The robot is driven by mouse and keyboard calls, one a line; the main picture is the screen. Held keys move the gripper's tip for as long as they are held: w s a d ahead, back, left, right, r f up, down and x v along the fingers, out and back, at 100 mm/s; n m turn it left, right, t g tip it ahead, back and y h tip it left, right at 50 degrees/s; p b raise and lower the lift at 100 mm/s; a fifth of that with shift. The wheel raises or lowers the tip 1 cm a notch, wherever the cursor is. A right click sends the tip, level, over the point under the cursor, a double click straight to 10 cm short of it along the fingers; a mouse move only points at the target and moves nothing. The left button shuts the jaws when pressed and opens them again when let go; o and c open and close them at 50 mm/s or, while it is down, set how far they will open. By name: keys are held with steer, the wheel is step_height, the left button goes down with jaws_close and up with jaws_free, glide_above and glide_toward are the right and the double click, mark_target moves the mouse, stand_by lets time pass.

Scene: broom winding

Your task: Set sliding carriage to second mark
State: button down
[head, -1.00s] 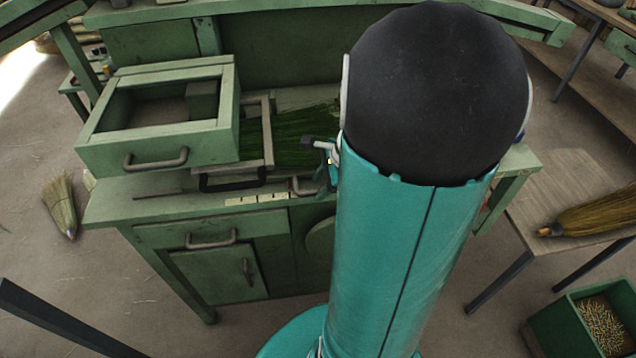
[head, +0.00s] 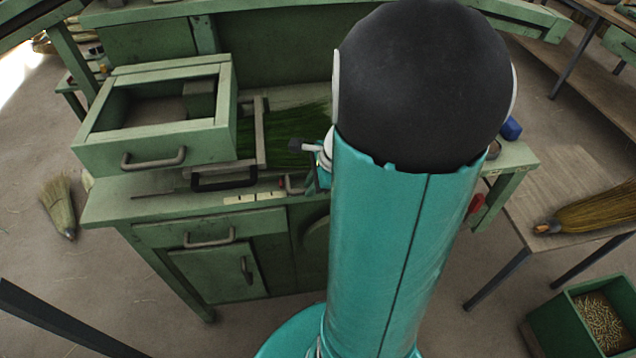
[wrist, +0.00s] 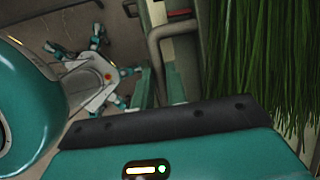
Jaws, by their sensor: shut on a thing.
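The sliding carriage (head: 260,140) is a pale frame with a dark handle (head: 224,183), on the green bench beside the raised box and over green broom fibres. Pale mark tags (head: 255,197) run along the bench's front edge below it. My gripper (head: 309,184) is at the carriage's right end by a small grey handle, partly hidden behind my arm. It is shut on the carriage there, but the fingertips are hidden. In the wrist view a grey bent handle (wrist: 158,45) stands close, with green fibres (wrist: 265,60) to its right. I cannot tell which mark the carriage lines up with.
The green box (head: 150,150) with a grey handle stands left of the carriage. A blue item (head: 511,128) and a red item (head: 476,204) are at the bench's right end. Brooms lie on the floor left and on a table (head: 560,185) right.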

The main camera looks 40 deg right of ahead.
steer(key=shift+w+a, duration=0.8)
steer(key=shift+a, duration=0.3)
steer(key=c, duration=1.4)
jaws_free()
steer(key=shift+s, duration=0.1)
steer(key=v, duration=1.3)
steer(key=shift+d+r, duration=0.2)
steer(key=shift+r, duration=0.2)
